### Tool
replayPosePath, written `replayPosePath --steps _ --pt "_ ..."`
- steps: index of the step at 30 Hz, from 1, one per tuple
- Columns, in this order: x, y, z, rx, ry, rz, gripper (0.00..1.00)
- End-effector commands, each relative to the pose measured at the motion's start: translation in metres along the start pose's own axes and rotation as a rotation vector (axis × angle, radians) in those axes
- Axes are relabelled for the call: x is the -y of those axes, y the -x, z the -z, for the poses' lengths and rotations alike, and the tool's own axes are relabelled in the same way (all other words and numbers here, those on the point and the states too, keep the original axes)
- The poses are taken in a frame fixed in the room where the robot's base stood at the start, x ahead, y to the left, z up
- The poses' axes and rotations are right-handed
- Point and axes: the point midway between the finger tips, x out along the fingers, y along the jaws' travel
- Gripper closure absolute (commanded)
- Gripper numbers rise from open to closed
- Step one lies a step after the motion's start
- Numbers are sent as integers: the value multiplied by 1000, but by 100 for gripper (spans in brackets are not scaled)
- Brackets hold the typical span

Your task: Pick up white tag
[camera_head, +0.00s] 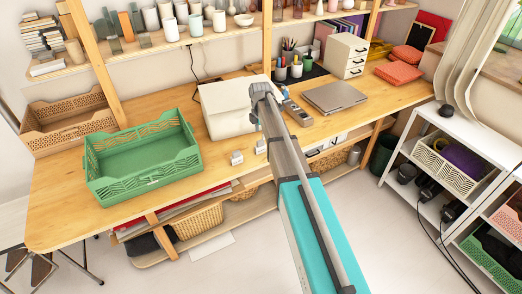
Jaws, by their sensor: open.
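Two small white pieces stand near the front edge of the wooden table, left of my arm: a white tag-like piece (236,158) and another white piece (260,146) right beside my arm. They are too small to tell which is the white tag. My arm reaches in from the lower right over the table. My gripper (262,92) is at its far end, over the right side of a white box (226,107), beyond both white pieces and apart from them. It is open; its fingers are hard to make out, and I see nothing held.
A green crate (143,190) and a brown crate (62,143) stand on the table's left. A grey handheld device (298,113) and a closed laptop (335,97) lie to the right. Shelf posts and cups rise behind. A white shelf unit (456,128) stands at right.

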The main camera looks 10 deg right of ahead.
Motion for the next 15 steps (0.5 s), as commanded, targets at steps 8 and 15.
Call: replayPosePath --steps 8,15 --pt "0 -22 0 0 0 0 33" --pt "0 -25 0 0 0 0 33"
